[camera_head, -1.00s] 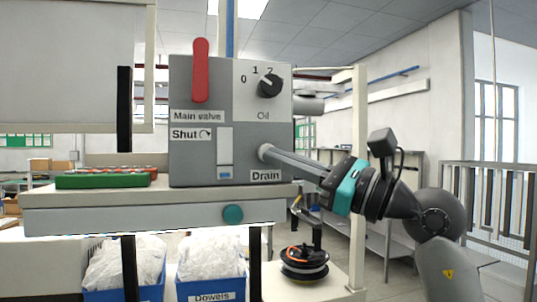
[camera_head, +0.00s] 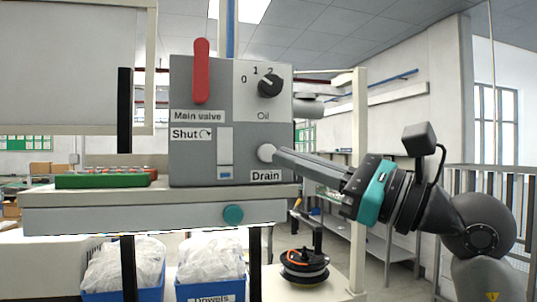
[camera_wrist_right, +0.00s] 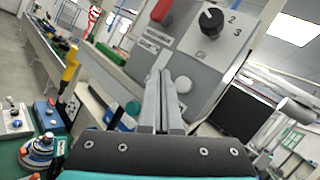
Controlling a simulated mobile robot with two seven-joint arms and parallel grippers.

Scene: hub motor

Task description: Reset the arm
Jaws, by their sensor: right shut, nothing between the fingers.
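My right gripper (camera_head: 279,158) is shut and empty. In the head view its fingertips are at the right side of the white round Drain button (camera_head: 266,153) on the grey valve panel (camera_head: 200,135); I cannot tell whether they touch it. In the right wrist view the closed fingers (camera_wrist_right: 160,80) point at the panel, with the button (camera_wrist_right: 184,84) just right of them. The red main valve lever (camera_head: 201,72) stands upright. The black Oil knob (camera_head: 269,84) sits at the panel's upper right. My left gripper is not in view.
A green tray (camera_head: 103,180) stands left of the panel on the bench. A teal round knob (camera_head: 233,215) is on the bench front. Blue bins (camera_head: 210,290) stand below. A black reel with an orange cable (camera_head: 304,267) is on the lower right shelf.

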